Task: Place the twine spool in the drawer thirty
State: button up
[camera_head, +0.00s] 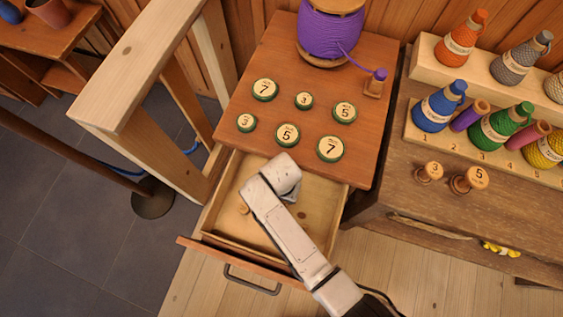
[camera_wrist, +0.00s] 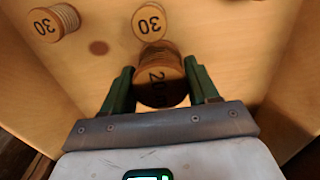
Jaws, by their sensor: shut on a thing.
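The open drawer (camera_head: 228,190) is pulled out below the small table, and its pale floor (camera_wrist: 70,78) fills the wrist view. My gripper (camera_wrist: 160,76) is down in the drawer, its green fingers shut on a wooden spool (camera_wrist: 158,85). The spool's end disc carries dark figures that look like 20, and twine shows behind it. I cannot tell whether it touches the floor. Two wooden spools marked 30 are in the drawer, one just beyond the held spool (camera_wrist: 150,21) and one at upper left (camera_wrist: 54,22). In the head view my arm hides the held spool.
Several numbered green-rimmed discs (camera_head: 287,134) and a large purple spool (camera_head: 331,32) are on the table top (camera_head: 215,130). A wooden rail (camera_head: 150,60) stands left of the drawer.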

jog(key=shift+f, duration=0.2)
jog(key=o, duration=1.1)
jog(key=shift+c, duration=0.2)
notch_tip(320, 180, up, 12)
jog(key=p, duration=0.1)
jog(key=shift+r+p, duration=0.25)
jog(key=shift+p, duration=0.05)
